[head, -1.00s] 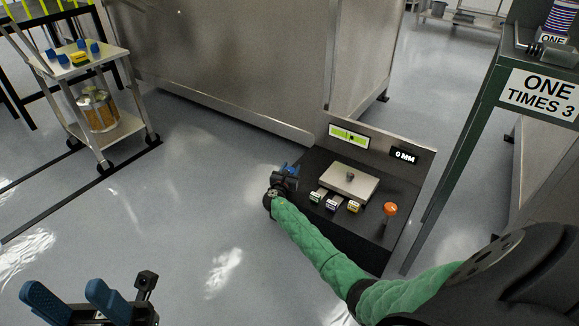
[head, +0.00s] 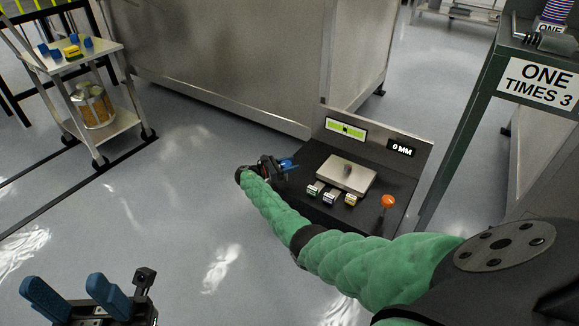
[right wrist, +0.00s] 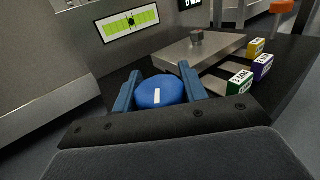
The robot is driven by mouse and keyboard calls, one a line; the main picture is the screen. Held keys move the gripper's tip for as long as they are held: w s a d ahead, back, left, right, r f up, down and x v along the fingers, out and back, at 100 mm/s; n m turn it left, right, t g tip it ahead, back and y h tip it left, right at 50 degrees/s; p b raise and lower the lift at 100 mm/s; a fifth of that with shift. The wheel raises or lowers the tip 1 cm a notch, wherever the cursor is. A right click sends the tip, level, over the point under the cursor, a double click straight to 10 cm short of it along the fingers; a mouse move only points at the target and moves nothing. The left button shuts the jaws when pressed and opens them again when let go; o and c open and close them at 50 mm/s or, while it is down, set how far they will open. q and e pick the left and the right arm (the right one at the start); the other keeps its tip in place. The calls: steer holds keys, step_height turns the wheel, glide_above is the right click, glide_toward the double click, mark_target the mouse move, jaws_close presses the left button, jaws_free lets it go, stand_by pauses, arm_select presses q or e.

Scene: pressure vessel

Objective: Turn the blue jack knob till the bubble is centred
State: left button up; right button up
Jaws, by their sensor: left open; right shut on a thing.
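The blue jack knob (right wrist: 160,93), with a white mark on its face, sits between the fingers of my right gripper (right wrist: 159,88) in the right wrist view. That gripper is shut on the knob; in the head view it (head: 282,165) is at the left edge of the black bench. The level vial (right wrist: 131,22) is yellow-green, with a dark bubble mark at about its middle; it also shows on the back panel in the head view (head: 346,129). My left gripper (head: 75,299) is open and empty, low at the left.
On the bench are a metal plate (head: 345,175) with a small block, several marked blocks (head: 330,198), an orange knob (head: 387,202) and a "0 MM" display (head: 401,148). A green stand (head: 455,140) rises at the right. A trolley (head: 125,120) stands far left; floor between is clear.

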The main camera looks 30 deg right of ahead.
steer(key=shift+s+m+g+b, duration=0.1)
steer(key=shift+m+g+b, duration=0.2)
steer(key=shift+m+g, duration=0.35)
steer(key=shift+g, duration=0.45)
steer(key=o, duration=1)
steer(key=shift+d, duration=0.1)
steer(key=shift+c, duration=0.2)
steer(key=shift+v, duration=3.85)
steer(key=shift+r, duration=0.1)
